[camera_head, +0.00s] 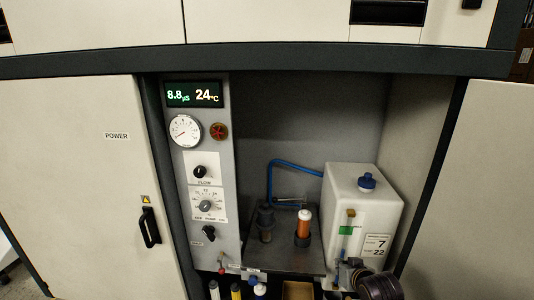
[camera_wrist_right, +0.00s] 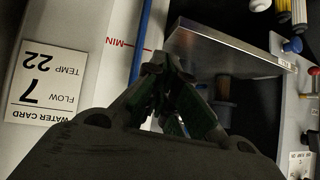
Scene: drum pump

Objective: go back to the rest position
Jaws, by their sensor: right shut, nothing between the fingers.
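My right gripper (camera_head: 347,272) is low in the head view, in front of the lower part of the white tank (camera_head: 345,190). In the right wrist view its dark fingers (camera_wrist_right: 168,64) meet at the tips and hold nothing. They point toward a blue tube (camera_wrist_right: 141,40) and the edge of a metal shelf (camera_wrist_right: 225,50). I cannot tell whether they touch either. My left gripper is not in the head view.
The grey control panel (camera_head: 188,235) has a gauge, knobs and a lit display (camera_head: 194,94). An orange cartridge (camera_head: 304,223) and a dark one (camera_head: 266,222) stand on the metal shelf (camera_head: 290,263). Several bottles (camera_head: 236,291) stand below. Cabinet doors (camera_head: 80,170) flank the opening.

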